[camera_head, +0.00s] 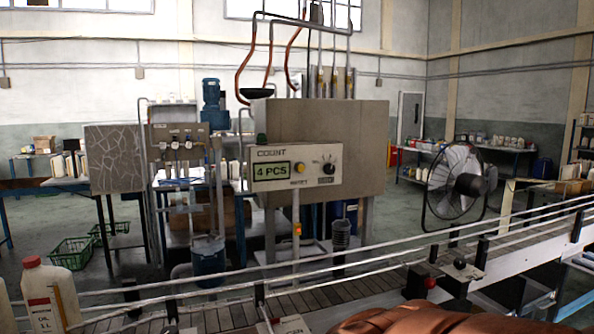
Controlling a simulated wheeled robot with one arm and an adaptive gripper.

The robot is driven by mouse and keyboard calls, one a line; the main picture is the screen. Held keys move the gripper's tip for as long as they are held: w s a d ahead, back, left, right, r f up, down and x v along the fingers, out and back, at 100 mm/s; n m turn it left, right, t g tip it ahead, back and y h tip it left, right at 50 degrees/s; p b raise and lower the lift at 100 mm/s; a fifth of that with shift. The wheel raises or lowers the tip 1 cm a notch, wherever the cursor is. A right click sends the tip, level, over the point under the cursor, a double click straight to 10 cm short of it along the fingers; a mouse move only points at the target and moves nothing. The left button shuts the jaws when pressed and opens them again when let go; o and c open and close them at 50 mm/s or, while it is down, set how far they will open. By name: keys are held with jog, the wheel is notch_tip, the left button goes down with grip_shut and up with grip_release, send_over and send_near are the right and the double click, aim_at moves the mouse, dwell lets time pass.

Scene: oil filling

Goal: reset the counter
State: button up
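The counter panel (288,187) is a pale box on the front of a large grey machine, beyond the conveyor. It is marked COUNT. Its green display (271,171) reads 4 PCS. A small yellow button (299,168) sits right of the display, with a label under it too small to read surely. A black rotary knob (328,168) is at the panel's right. My gripper does not show in this view, and nothing is seen touching the panel.
A conveyor with rails (330,283) crosses the foreground. A white oil bottle (50,295) stands at its left end. A dark red button box (419,281) and a black-knobbed box (460,266) are at the near side. A brown rounded shape (405,318) fills the bottom edge.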

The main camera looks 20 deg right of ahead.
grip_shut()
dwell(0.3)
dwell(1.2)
